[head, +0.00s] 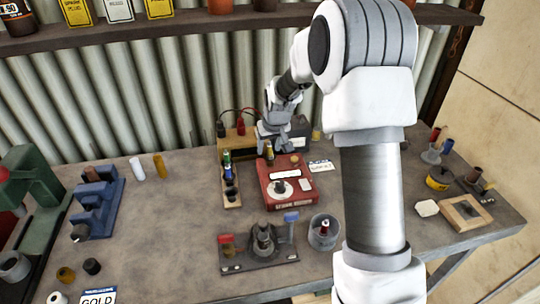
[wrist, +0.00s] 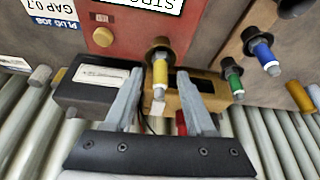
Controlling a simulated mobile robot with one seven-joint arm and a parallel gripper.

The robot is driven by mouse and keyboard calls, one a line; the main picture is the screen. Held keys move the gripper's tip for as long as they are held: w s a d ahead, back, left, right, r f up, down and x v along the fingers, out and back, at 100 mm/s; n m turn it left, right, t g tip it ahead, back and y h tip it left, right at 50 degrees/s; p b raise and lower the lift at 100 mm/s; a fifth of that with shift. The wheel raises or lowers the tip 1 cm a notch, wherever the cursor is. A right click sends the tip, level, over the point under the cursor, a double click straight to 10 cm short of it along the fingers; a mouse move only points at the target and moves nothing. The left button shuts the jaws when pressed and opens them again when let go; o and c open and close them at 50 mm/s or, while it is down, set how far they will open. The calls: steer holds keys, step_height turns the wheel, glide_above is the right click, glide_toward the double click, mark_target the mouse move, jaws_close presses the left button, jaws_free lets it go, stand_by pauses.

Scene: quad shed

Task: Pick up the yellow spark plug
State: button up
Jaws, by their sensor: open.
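The yellow spark plug (wrist: 160,75) stands in a dark round collar in the wrist view, with a pale lower end. In the head view it shows small (head: 269,152) at the back edge of the red tester box (head: 278,203). My gripper (wrist: 158,80) is open, with one finger on each side of the yellow plug. Gaps show between the plug and both fingers, and I see no contact. In the head view my gripper (head: 271,140) is just behind the red box and partly hides what lies there.
A wooden rack (head: 232,202) with green and blue plugs stands left of the red box. A black-and-tan box with red cables (head: 237,146) is close behind my gripper. A metal fixture (head: 262,240) and a round tin (head: 323,240) stand in front. The bench is clearer to the left.

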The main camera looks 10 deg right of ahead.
jaws_close()
stand_by(0.4)
step_height(320, 180, up, 4)
steer(key=shift+r, duration=0.1)
steer(key=s+d+r, duration=0.4)
steer(key=d+r, duration=0.3)
steer(key=d, duration=0.3)
steer(key=shift+s+d+b, duration=0.25)
steer(key=shift+d+b, duration=0.05)
steer(key=shift+d, duration=0.1)
steer(key=shift+f, duration=0.1)
